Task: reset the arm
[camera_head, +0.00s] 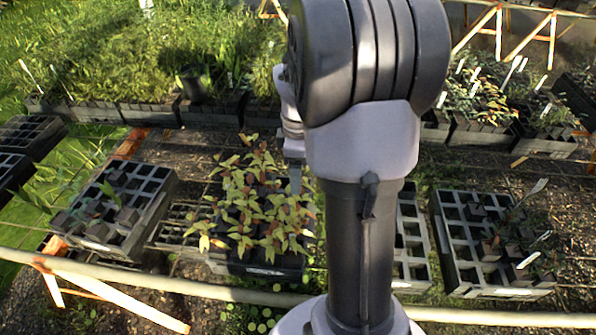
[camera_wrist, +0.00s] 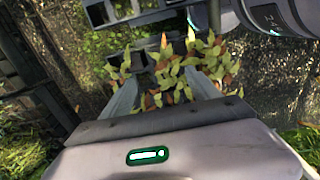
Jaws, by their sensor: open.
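My arm (camera_head: 360,150) rises in front of the head camera and hides part of the middle of the scene. My gripper (camera_head: 295,185) shows just left of the arm, pointing down over a tray of yellow-green and reddish seedlings (camera_head: 250,215). In the wrist view my gripper (camera_wrist: 160,82) has its two fingers spread apart, with leaves of the seedlings (camera_wrist: 180,68) seen between and beyond them. I see nothing held. Whether the fingertips touch any leaves I cannot tell.
A black tray with loose pots (camera_head: 120,205) stands at left, another tray (camera_head: 480,245) at right. A pale rail (camera_head: 200,288) runs across the front. Dense potted plants (camera_head: 130,60) fill the back. Bare ground mesh (camera_head: 190,145) lies between the rows.

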